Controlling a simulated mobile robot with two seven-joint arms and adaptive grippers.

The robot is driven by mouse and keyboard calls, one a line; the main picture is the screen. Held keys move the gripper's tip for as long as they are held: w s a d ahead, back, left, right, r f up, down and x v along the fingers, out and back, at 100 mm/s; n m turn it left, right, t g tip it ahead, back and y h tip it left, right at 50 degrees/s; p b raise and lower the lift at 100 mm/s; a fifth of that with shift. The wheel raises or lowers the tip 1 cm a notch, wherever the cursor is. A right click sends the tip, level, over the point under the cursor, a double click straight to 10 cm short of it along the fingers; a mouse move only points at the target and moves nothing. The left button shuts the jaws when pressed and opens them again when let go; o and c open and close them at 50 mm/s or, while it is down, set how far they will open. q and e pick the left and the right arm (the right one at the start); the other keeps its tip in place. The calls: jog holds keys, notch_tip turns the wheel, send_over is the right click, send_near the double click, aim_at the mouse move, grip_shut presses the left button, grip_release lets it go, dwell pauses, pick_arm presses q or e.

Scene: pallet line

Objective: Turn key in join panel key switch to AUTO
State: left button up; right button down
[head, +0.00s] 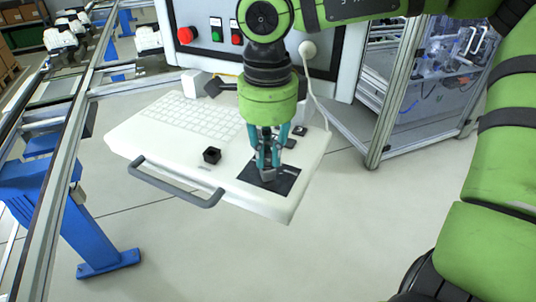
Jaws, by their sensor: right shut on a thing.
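The join panel (150,140) is a white sloping console with a keyboard and a grey handle. A dark square plate (287,184) lies near its right front corner. My right gripper (267,165) points down over this plate, its teal fingers shut on a small grey piece (268,175), which looks like the key in the key switch. The fingers cover most of it, so I cannot tell which way it is turned. No AUTO marking is readable. My left gripper is not in view.
A small black cube-shaped knob (212,155) stands on the console left of the gripper. Behind is an upright panel with a red button (187,34). A white cable (314,88) hangs at the right. A metal-framed enclosure (385,90) stands right; a blue-legged conveyor (85,215) stands left.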

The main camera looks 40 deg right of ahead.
jog(key=m+b, duration=0.3)
jog(key=m, duration=0.1)
jog(key=shift+w+f+m, duration=0.1)
jog(key=shift+m, duration=0.3)
jog(key=shift+m+b, duration=0.7)
jog(key=shift+m, duration=0.3)
jog(key=shift+m, duration=0.4)
jog(key=shift+m+b, duration=0.65)
jog(key=shift+m, duration=0.05)
jog(key=m+b, duration=0.1)
jog(key=m, duration=0.4)
jog(key=shift+w+m, duration=0.1)
jog(key=shift+m, duration=0.2)
jog(key=c, duration=1.6)
grip_release()
jog(key=shift+m, duration=0.6)
jog(key=shift+c, duration=0.2)
jog(key=o, duration=0.5)
jog(key=shift+o, duration=0.3)
